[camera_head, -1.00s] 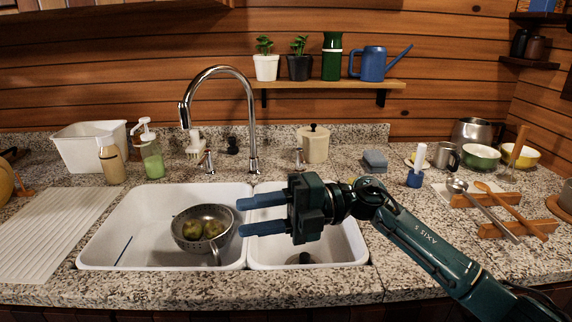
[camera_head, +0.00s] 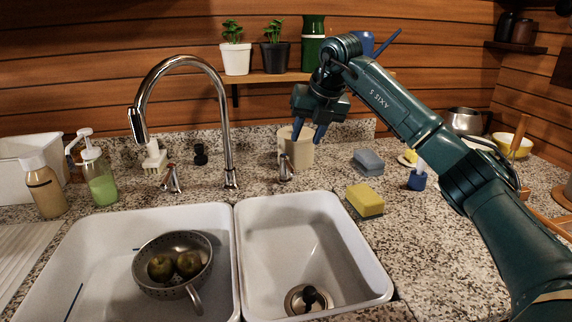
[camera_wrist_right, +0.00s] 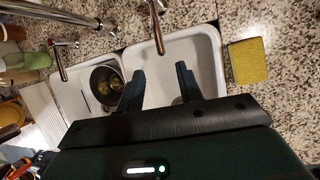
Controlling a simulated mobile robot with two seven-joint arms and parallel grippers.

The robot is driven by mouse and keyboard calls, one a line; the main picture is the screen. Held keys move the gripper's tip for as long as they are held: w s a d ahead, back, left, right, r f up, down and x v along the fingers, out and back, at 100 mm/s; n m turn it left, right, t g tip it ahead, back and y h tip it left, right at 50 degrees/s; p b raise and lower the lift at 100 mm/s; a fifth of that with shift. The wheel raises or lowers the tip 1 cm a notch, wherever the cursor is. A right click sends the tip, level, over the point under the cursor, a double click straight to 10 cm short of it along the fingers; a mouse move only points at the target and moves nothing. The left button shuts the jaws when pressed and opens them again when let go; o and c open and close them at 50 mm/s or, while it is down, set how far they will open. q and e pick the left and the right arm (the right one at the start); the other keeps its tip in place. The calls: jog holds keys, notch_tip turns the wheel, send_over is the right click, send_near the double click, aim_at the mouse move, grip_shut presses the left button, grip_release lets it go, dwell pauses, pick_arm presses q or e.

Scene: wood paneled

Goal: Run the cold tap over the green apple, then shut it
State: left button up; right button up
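Two dull green apples (camera_head: 174,266) lie in a grey metal colander (camera_head: 147,280) in the left basin. The chrome spout (camera_head: 139,122) arches over the left basin, with no water visible from it. One tap handle (camera_head: 172,179) stands left of the spout's base and another (camera_head: 285,171) stands right of it. Which is cold cannot be told. My right gripper (camera_head: 308,134) is open and empty, pointing down above the right handle. In the right wrist view a chrome handle (camera_wrist_right: 157,31) shows beyond and between the open fingers (camera_wrist_right: 159,70). My left gripper is out of view.
The right basin (camera_head: 337,252) is empty. A yellow sponge (camera_head: 365,200), a grey-blue block (camera_head: 368,161) and a lidded cream pot (camera_head: 297,152) stand close by. Soap bottles (camera_head: 100,180) stand at left. Plant pots (camera_head: 236,58) stand on the shelf behind my arm.

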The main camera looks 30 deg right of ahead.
aim_at(293, 169)
jog(key=x, duration=1.2)
jog(key=shift+s+p, duration=0.15)
jog(key=shift+p, duration=0.25)
jog(key=shift+c, duration=0.5)
grip_shut()
